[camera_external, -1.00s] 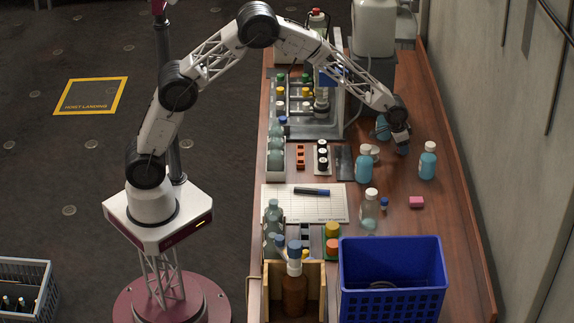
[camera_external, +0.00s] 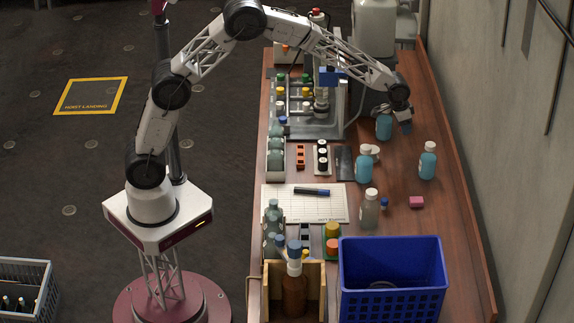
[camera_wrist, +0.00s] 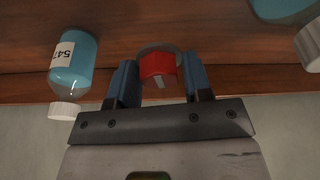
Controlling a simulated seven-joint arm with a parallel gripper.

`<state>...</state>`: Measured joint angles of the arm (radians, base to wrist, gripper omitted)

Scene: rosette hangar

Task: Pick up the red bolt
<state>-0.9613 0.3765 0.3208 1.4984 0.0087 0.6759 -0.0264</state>
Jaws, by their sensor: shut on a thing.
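The red bolt (camera_wrist: 158,66) shows between the two blue fingers of my gripper (camera_wrist: 162,84) in the wrist view, with a grey round part behind its red face. My gripper is shut on it. In the external view my gripper (camera_external: 406,128) is above the far right part of the workbench (camera_external: 445,225), just right of a blue bottle (camera_external: 384,127). The bolt cannot be made out in the external view.
Blue bottles (camera_external: 364,164) (camera_external: 427,161) stand near my gripper. A clear bottle (camera_external: 369,208), a pink block (camera_external: 416,202) and a blue crate (camera_external: 392,247) are closer to the front. A wall runs along the right.

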